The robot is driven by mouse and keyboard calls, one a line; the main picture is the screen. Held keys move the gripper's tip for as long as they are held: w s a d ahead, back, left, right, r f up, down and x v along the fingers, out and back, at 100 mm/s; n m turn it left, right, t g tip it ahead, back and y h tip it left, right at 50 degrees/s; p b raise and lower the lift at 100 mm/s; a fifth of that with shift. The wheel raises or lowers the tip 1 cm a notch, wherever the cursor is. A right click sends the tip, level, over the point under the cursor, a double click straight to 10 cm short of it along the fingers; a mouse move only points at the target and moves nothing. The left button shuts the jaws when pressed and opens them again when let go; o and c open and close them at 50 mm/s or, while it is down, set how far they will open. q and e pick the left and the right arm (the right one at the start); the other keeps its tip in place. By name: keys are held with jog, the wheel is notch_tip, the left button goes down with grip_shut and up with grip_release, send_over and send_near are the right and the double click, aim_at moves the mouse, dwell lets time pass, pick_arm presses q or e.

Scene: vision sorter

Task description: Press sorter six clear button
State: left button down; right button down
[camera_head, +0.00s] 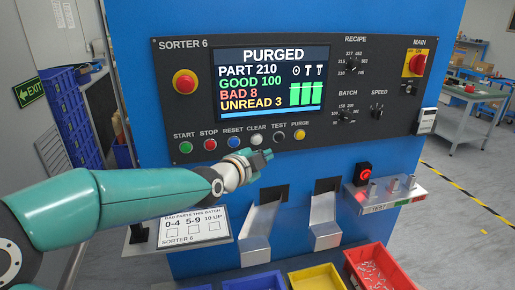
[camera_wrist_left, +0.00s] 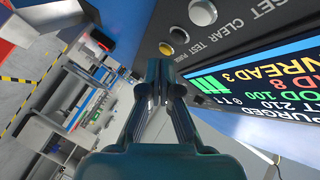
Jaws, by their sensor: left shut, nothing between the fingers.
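The Sorter 6 panel (camera_head: 400,125) is a dark plate on a blue cabinet. Its white clear button (camera_head: 257,140) sits in the lower row between the blue reset button (camera_head: 233,142) and the dark test button (camera_head: 278,137). My left gripper (camera_head: 268,155) is shut and empty, just below the clear and test buttons; I cannot tell how far it stands from the panel. In the left wrist view the shut fingertips (camera_wrist_left: 160,65) are below the yellow purge button (camera_wrist_left: 165,48), with the white clear button (camera_wrist_left: 203,12) up and to the right. My right gripper is not in view.
The screen (camera_head: 270,80) reads PURGED, part 210, good 100, bad 8, unread 3. The yellow purge button (camera_head: 299,135) is at the row's right end. Metal chutes (camera_head: 262,222) and a test shelf (camera_head: 385,195) lie below. Red bin (camera_head: 372,250) and yellow bin (camera_head: 318,277) stand beneath.

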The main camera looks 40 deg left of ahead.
aim_at(257, 140)
pick_arm(q)
jog(key=shift+w+a, duration=1.55)
jog(key=shift+a, duration=0.3)
jog(key=shift+w+a+p, duration=0.25)
jog(key=shift+a+p, duration=0.1)
jog(key=shift+p, duration=0.2)
jog(key=shift+w+a+r+p, duration=0.1)
jog(key=shift+w+a+p, duration=0.2)
jog(key=shift+p, duration=0.2)
dwell(0.7)
dwell(0.3)
jog(key=s+d+b, duration=0.1)
jog(key=b, duration=0.2)
jog(key=shift+s+d, duration=0.1)
jog(key=shift+d, duration=0.05)
